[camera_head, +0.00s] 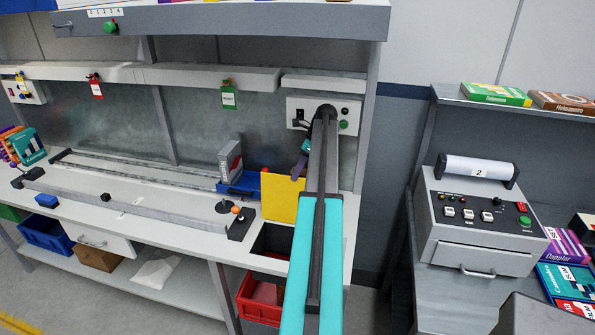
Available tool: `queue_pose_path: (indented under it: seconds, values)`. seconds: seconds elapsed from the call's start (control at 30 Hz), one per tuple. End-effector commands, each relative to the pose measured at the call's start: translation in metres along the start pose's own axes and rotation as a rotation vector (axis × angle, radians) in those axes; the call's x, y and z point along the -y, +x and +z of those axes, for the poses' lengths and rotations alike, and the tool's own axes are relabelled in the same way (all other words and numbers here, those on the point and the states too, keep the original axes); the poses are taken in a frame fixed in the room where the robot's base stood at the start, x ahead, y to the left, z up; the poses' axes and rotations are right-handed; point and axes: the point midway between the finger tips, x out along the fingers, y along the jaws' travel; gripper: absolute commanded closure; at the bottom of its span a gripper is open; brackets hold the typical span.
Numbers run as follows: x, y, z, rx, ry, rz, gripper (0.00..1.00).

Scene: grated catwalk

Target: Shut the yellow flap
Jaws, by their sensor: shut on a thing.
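The yellow flap (281,200) stands raised, close to upright, at the back of a dark rectangular opening (270,240) in the white workbench top. My arm reaches up from the bottom of the view and bends back down at its far end. My gripper (297,174) is small in view at the flap's upper right edge and is shut on it. The fingertips are hard to make out at this distance. My arm hides the right side of the opening and perhaps part of the flap's right edge.
A blue bin (240,186) with a grey box stands left of the flap. A black block with an orange ball (238,222) sits left of the opening. A control box (345,116) is on the back panel, a red crate (258,302) below, and a grey machine (475,222) at right.

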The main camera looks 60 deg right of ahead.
Motion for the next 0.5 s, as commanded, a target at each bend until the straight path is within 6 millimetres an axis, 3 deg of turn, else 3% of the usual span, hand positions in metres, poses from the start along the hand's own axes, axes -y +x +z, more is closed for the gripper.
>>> queue_pose_path:
  seconds: [0.5]
  values:
    - [-0.0052,-0.0030,0.0019,0.007,-0.012,-0.037,1.00]
